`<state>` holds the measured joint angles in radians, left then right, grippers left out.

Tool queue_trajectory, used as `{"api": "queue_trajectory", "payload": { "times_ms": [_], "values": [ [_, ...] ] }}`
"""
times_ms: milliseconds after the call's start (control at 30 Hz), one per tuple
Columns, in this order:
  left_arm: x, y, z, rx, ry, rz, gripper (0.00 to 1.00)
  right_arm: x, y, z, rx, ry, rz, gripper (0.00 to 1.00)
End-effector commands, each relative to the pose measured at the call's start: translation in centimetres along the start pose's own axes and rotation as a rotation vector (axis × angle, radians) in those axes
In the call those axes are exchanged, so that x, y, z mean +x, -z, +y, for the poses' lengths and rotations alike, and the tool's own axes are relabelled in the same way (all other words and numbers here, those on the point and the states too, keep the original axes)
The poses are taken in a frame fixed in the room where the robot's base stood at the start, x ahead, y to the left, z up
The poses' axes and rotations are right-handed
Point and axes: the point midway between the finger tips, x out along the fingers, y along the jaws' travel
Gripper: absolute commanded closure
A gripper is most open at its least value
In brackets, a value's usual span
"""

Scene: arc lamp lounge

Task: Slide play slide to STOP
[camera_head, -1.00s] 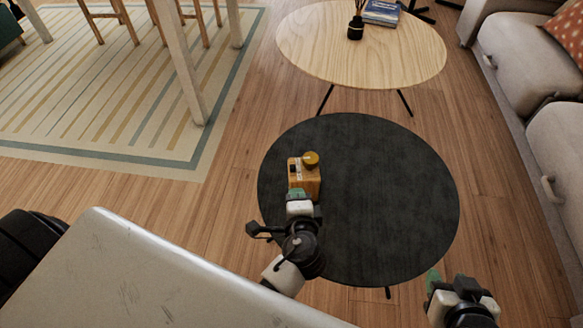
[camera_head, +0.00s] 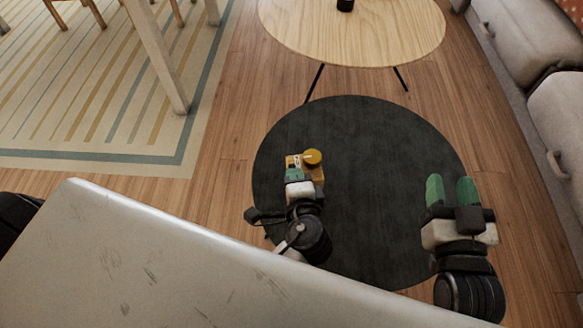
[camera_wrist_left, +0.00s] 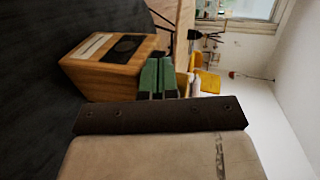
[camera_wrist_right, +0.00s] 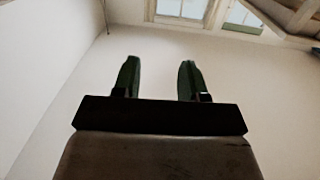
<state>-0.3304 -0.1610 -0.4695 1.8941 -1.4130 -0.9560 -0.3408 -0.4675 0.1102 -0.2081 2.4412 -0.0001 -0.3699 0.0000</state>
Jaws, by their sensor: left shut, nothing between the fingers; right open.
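A small wooden box (camera_head: 317,173) with a round yellow knob (camera_head: 312,157) stands on the black round table (camera_head: 370,190). My left gripper (camera_head: 294,172) is shut and empty, its green fingertips over the left part of the box and partly covering it. In the left wrist view the box (camera_wrist_left: 90,78) shows a panel with a black area and a pale strip (camera_wrist_left: 92,46). The shut fingertips (camera_wrist_left: 157,70) are close beside it; I cannot tell if they touch. The play slide and its marking are not clear. My right gripper (camera_head: 452,190) is open and empty over the table's right edge.
A pale wooden table (camera_head: 350,35) stands behind the black one. A grey sofa (camera_head: 560,120) is at the right, a striped rug (camera_head: 90,110) at the left. A pale scratched surface (camera_head: 150,260) fills the lower left. The black table's middle is clear.

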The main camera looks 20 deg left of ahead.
Motion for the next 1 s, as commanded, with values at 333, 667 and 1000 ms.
{"api": "queue_trajectory", "payload": {
  "times_ms": [333, 667, 1000],
  "values": [
    [-0.1, 0.0, 0.0, 0.0, 0.0, 0.0, 1.0, 0.0, 0.1, 0.0, 0.0, 0.0, 0.009, 0.57],
    [1.8, 0.1, -0.8, 0.0, 0.001, 0.0, 1.0, -0.9, -2.6, 0.5, -0.003, -0.014, -0.223, 0.57],
    [2.5, 0.0, -0.8, 0.0, 0.0, -0.001, 1.0, -1.4, -3.7, 0.7, -0.004, -0.018, -0.303, 0.57]
  ]
}}
